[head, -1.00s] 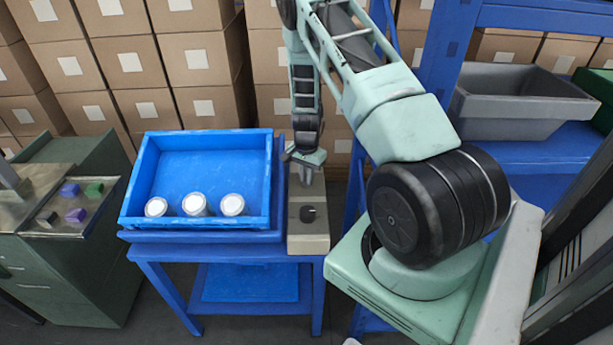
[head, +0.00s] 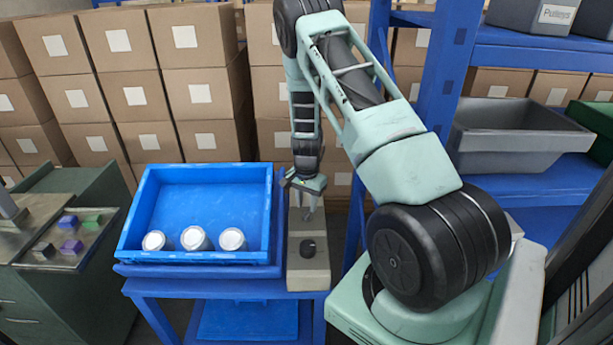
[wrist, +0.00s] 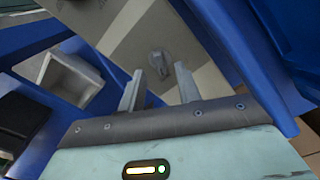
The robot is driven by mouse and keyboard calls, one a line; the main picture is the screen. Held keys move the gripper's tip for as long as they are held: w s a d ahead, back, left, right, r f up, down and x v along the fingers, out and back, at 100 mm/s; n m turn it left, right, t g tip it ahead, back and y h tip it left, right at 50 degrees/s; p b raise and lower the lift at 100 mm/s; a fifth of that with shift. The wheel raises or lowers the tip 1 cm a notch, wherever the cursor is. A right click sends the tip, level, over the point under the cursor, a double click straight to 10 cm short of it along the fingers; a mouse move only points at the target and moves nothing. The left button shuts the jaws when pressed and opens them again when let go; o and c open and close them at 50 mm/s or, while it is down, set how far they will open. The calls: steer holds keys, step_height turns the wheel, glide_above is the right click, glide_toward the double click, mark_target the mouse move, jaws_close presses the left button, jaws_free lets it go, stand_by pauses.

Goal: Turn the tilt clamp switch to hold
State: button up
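A beige-grey control box (head: 308,268) stands at the right end of the blue table, beside the blue tray. A dark round knob (head: 307,248) sits on its top. In the wrist view a grey knob with a raised grip (wrist: 159,62) shows on the panel (wrist: 205,75), ahead of the fingers; I cannot read any label. My gripper (head: 307,214) hangs over the back part of the box, behind the dark knob in the head view. In the wrist view my gripper (wrist: 160,88) has its two fingers apart with nothing between them, and they do not touch the knob.
The blue tray (head: 272,215) holds three white-topped cans (head: 195,238) along its front. A blue rack (head: 450,75) with a grey bin (head: 520,130) stands right. Stacked cartons (head: 200,95) fill the back. A green cabinet (head: 75,235) with coloured blocks stands left.

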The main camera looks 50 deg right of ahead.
mark_target(306, 212)
step_height(306, 212, up, 14)
steer(key=b, duration=0.1)
steer(key=shift+r, duration=0.25)
stand_by(0.5)
